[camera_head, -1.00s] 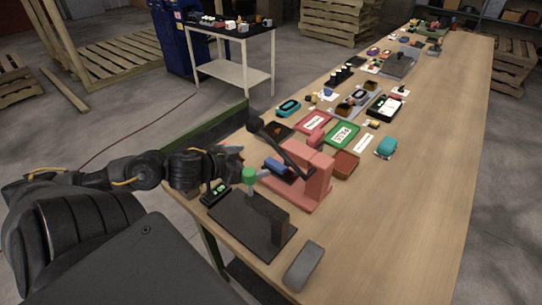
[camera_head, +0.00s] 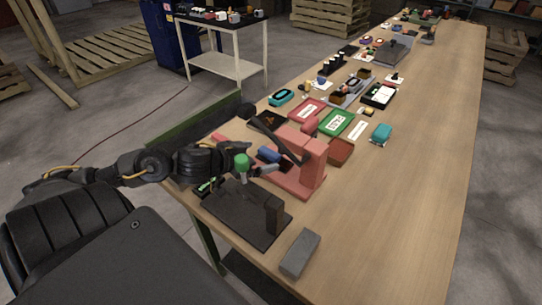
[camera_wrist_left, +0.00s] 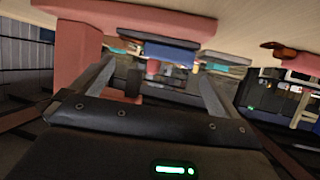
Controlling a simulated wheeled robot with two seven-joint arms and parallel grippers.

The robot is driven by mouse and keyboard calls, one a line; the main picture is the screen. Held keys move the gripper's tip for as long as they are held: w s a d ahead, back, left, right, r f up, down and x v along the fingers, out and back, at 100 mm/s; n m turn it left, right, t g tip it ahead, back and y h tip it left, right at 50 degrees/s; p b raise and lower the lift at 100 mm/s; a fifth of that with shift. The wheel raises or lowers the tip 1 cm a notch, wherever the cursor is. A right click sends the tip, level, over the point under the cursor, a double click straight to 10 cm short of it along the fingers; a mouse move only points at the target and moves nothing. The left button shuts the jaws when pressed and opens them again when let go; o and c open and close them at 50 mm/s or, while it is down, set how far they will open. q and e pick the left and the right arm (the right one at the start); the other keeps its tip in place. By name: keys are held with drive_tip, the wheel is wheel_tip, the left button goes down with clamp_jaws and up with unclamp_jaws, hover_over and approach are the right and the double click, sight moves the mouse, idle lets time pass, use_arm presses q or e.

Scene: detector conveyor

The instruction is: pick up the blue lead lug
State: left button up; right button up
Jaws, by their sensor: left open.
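The blue lead lug (camera_head: 269,155) appears as a small blue block at the pink stand (camera_head: 312,165), below its dark slanting arm. In the left wrist view, a blue block (camera_wrist_left: 157,51) lies beyond and between the fingertips, with a dark piece against it. My left gripper (camera_head: 262,166) is open, close on the near left side of the blue block. In the wrist view its two fingers (camera_wrist_left: 155,80) are spread with nothing between them. Contact with the block does not show. My right gripper is out of view.
A grey block (camera_head: 300,253) lies at the front. Red (camera_head: 307,111) and green (camera_head: 337,122) trays lie beyond the pink stand. The table's right side is clear.

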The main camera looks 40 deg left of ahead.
sight(273, 152)
use_arm(q)
drive_tip(key=shift+x, duration=2.65)
drive_tip(key=shift+a+r, duration=0.1)
drive_tip(key=c, duration=0.8)
drive_tip(key=shift+r, duration=0.1)
